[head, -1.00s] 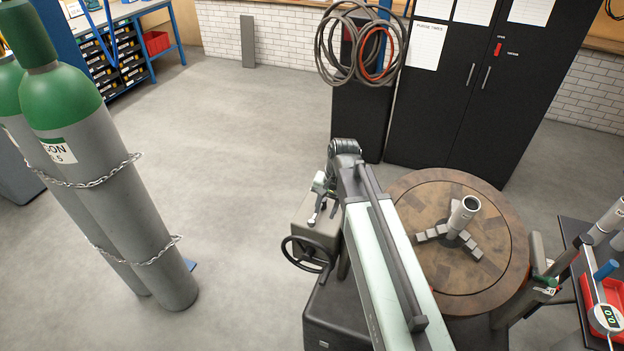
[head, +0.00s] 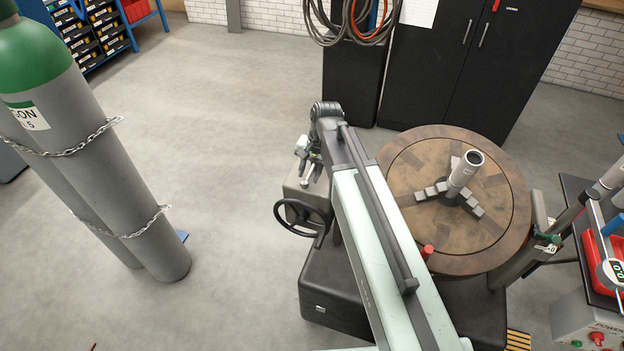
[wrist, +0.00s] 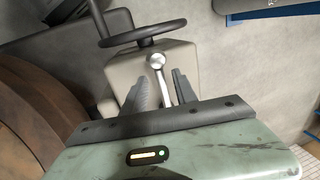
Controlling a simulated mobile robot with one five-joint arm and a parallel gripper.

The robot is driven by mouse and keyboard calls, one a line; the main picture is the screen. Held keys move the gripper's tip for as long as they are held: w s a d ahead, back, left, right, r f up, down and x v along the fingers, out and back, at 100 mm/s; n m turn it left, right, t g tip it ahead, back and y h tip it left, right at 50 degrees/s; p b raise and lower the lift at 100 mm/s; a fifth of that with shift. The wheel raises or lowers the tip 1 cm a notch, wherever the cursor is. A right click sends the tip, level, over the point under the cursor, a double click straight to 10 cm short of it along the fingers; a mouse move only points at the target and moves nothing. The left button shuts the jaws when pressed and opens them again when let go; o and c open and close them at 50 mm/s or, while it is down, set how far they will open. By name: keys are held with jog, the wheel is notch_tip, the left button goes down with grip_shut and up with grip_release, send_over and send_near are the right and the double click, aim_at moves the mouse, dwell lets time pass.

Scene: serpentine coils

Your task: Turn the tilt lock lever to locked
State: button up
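A bright metal lever with a round hub (wrist: 157,61) sits on the grey gearbox housing (wrist: 187,62) of the welding positioner. In the head view the lever (head: 308,174) shows small, beside the black handwheel (head: 303,217). My gripper (wrist: 161,88) is open, with one dark finger on each side of the lever's shaft. The shaft runs between the fingers toward my gripper body, which hides its lower end. I see a gap to each finger. In the head view my gripper (head: 309,168) is over the housing. No lock markings are readable.
The handwheel (wrist: 143,37) stands just beyond the lever. The round table (head: 400,185) with a chuck is right of my arm. A red-tipped handle (head: 427,251) is near its front edge. Chained gas cylinders (head: 110,130) stand left, with clear floor (head: 230,120) between.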

jog(key=shift+r, duration=0.1)
jog(key=shift+c, duration=0.3)
grip_shut()
jog(key=shift+s+d, duration=0.1)
dwell(0.8)
jog(key=shift+d, duration=0.25)
